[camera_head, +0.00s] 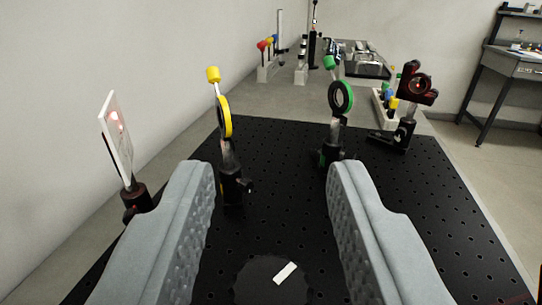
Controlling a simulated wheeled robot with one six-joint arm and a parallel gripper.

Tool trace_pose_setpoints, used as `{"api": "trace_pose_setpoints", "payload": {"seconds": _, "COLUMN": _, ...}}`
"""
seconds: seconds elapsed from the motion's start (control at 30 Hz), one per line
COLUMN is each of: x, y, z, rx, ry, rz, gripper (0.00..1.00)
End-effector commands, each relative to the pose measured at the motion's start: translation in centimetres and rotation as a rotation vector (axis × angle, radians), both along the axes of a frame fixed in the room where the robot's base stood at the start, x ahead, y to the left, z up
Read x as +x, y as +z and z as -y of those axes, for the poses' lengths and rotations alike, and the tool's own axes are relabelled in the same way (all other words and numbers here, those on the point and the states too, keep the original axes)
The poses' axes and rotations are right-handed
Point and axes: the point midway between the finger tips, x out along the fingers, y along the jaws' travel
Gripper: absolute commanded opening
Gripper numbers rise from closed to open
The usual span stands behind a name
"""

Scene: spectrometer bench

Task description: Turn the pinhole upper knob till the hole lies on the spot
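My gripper (272,170) is open and empty, its two grey ribbed fingers wide apart over the black breadboard (285,215). Ahead of it stand a yellow ring mount (225,117) with a yellow knob (213,74) on top and, to the right, a green ring mount (341,98) with a green knob (330,62) on top. I cannot tell which mount is the pinhole; no hole is clear. At far left a tilted white plate (117,140) bears a red spot (114,116). A dark red mount (416,84) at right also shows a red glow. My gripper touches no knob.
A dark disc (262,285) with a small white strip (285,273) shows between the fingers. Behind the breadboard, a rack with coloured knobs (266,68) and a grey case (364,62) stand on the bench. A wall is at left; a desk (515,62) stands far right.

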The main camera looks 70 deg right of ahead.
Motion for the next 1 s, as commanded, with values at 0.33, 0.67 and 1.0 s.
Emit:
{"api": "trace_pose_setpoints", "payload": {"seconds": 0.33, "x": 0.12, "y": -0.04, "z": 0.24, "rx": 0.001, "ry": 0.001, "rz": 0.0, "gripper": 0.34}}
{"api": "trace_pose_setpoints", "payload": {"seconds": 0.67, "x": 0.12, "y": -0.06, "z": 0.23, "rx": 0.001, "ry": -0.001, "rz": 0.0, "gripper": 0.0}}
{"api": "trace_pose_setpoints", "payload": {"seconds": 1.0, "x": 0.06, "y": -0.12, "z": 0.27, "rx": 0.001, "ry": -0.1, "rz": 0.0, "gripper": 0.0}}
